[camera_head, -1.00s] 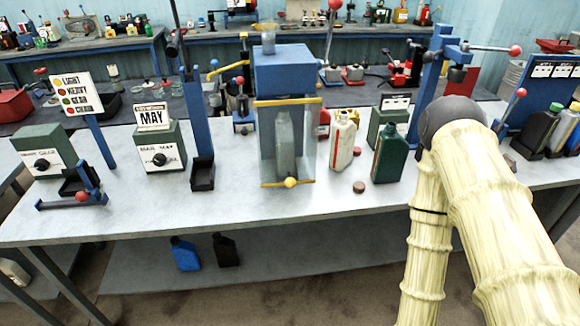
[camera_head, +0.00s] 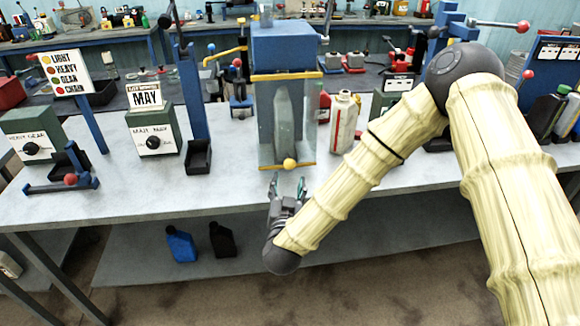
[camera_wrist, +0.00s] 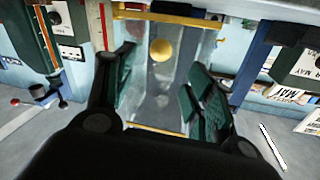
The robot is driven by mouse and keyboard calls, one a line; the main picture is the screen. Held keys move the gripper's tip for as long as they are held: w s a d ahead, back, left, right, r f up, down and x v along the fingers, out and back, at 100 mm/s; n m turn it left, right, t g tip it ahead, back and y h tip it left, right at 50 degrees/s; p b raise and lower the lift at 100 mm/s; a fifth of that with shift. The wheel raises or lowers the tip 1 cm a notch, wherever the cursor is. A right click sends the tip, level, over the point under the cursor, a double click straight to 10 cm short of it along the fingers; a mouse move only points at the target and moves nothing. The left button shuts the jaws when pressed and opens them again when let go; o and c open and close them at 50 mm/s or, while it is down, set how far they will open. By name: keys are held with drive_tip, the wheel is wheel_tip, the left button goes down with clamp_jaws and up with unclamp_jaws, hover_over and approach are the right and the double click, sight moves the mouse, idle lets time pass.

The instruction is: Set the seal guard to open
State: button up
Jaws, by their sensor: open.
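The seal guard (camera_head: 308,122) is a clear panel with yellow bars at top and bottom on the front of a blue station (camera_head: 285,48). It hangs down in front of a grey bottle (camera_head: 284,125). A yellow ball knob (camera_head: 290,164) sits at its lower edge. My gripper (camera_head: 287,184) is open and empty, just below and in front of the knob. In the wrist view the knob (camera_wrist: 161,50) shows between and beyond the open fingers of my gripper (camera_wrist: 160,82), apart from them.
A cream bottle (camera_head: 344,122) stands right of the station, near my forearm. A black tray post (camera_head: 198,157) and green MAY box (camera_head: 153,133) stand left. The bench front (camera_head: 215,195) is clear. Blue (camera_head: 181,244) and black (camera_head: 222,240) bottles stand on the shelf below.

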sight(289, 167)
drive_tip(key=w+p, duration=0.2)
drive_tip(key=w, duration=0.8)
drive_tip(key=shift+w+a+f+p, duration=0.1)
drive_tip(key=shift+w+a+p, duration=0.1)
drive_tip(key=shift+p, duration=0.1)
clamp_jaws()
